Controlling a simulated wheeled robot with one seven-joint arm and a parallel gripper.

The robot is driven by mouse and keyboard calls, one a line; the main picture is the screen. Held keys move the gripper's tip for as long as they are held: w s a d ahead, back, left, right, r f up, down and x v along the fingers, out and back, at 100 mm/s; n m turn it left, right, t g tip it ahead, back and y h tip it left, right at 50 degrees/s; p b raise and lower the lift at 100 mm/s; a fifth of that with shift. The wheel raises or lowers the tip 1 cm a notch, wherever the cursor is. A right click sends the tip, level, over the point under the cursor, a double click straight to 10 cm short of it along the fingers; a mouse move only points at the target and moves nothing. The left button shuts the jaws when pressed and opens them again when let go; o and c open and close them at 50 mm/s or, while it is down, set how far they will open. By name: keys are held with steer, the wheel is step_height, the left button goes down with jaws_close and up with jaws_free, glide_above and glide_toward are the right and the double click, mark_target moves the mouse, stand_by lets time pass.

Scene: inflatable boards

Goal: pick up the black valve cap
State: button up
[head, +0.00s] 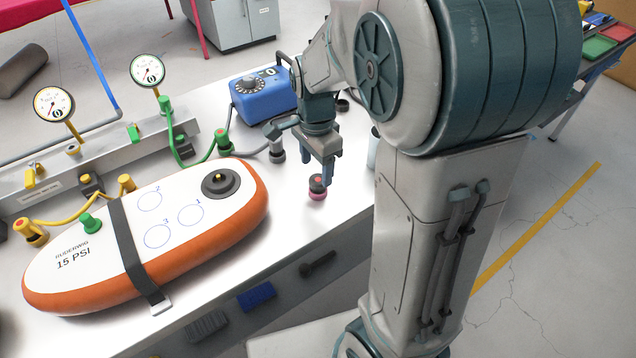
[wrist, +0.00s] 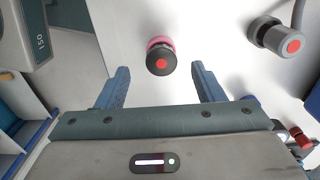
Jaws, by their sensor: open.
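The black valve cap (wrist: 161,60) has a red dot on top and sits on a pink ring or base (wrist: 160,42). In the head view the cap (head: 317,183) stands on the white bench near its front edge, with the pink part (head: 317,195) below it. My gripper (head: 329,181) points down right beside the cap. In the wrist view my gripper (wrist: 160,78) is open, its two blue fingers apart. The cap shows between and just beyond the fingertips, and nothing is held. I cannot tell the exact height of the fingertips relative to the cap.
An orange and white inflatable board (head: 105,250) with a black strap lies on the bench (head: 300,240). A blue pump box (head: 263,97) stands behind. A grey hose fitting with a red dot (wrist: 278,38) is to the right in the wrist view. Gauges and hoses line the back.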

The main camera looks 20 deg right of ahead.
mark_target(318, 179)
steer(key=f, duration=0.5)
steer(key=shift+w+d, duration=0.15)
steer(key=shift+d, duration=0.1)
steer(key=c, duration=1.1)
steer(key=shift+o, duration=0.2)
steer(key=shift+r, duration=0.15)
